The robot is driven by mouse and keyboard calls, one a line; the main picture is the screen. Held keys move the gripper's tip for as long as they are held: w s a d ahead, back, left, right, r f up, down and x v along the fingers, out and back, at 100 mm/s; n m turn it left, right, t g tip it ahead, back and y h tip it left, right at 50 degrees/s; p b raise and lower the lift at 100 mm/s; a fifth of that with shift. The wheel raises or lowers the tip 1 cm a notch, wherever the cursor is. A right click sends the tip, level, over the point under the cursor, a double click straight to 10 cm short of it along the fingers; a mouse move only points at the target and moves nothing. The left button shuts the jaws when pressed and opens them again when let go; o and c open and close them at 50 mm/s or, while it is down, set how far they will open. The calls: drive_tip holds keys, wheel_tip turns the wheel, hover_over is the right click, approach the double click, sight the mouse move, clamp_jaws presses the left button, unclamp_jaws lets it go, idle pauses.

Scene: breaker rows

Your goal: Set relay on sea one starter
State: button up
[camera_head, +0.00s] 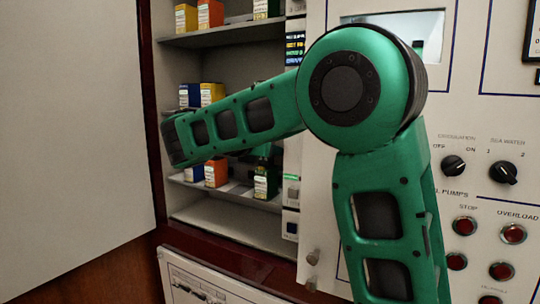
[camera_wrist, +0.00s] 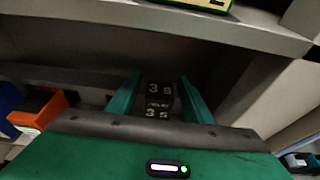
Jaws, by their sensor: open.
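A relay (camera_wrist: 159,92) with a dark face, marked "3 S" and "RELAY", shows in the wrist view between the two green fingers of my gripper (camera_wrist: 161,97). The fingers are open, one on each side of it; I cannot tell whether they touch it. In the head view a green relay box (camera_head: 265,183) with a white label stands on the lower shelf, just beyond my arm. My arm reaches left into the cabinet and hides part of the shelves. I cannot make out a sea one starter by label.
Orange box (camera_head: 216,173) stands left of the green one; more boxes fill the upper shelves (camera_head: 225,35). A large pale door (camera_head: 75,110) stands left. The panel at right has a sea water selector (camera_head: 503,172) and several red buttons. A shelf edge (camera_wrist: 225,30) crosses above my gripper.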

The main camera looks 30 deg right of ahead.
drive_tip(key=v, duration=1)
drive_tip(key=shift+r, duration=0.1)
